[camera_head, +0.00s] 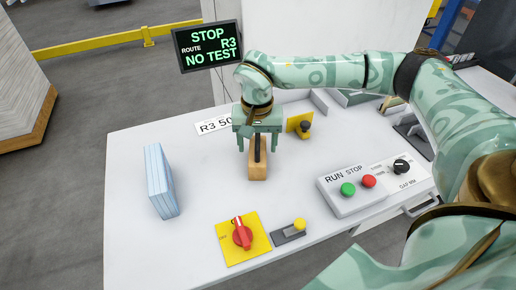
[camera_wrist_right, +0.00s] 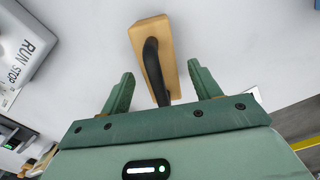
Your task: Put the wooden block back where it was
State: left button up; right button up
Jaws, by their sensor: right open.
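The wooden block (camera_head: 257,168) stands on the white table under my right gripper in the head view. In the right wrist view the block (camera_wrist_right: 157,36) is light wood with a black handle (camera_wrist_right: 153,70) along it. My right gripper (camera_head: 259,146) points down over the block. Its two fingers are spread, one on each side of the handle, with visible gaps in the right wrist view (camera_wrist_right: 163,85). My left gripper does not show.
The middle front is clear.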

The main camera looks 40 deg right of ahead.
notch_tip(320, 180, up, 9)
jog(key=shift+f+p, duration=0.1)
jog(key=shift+p, duration=0.85)
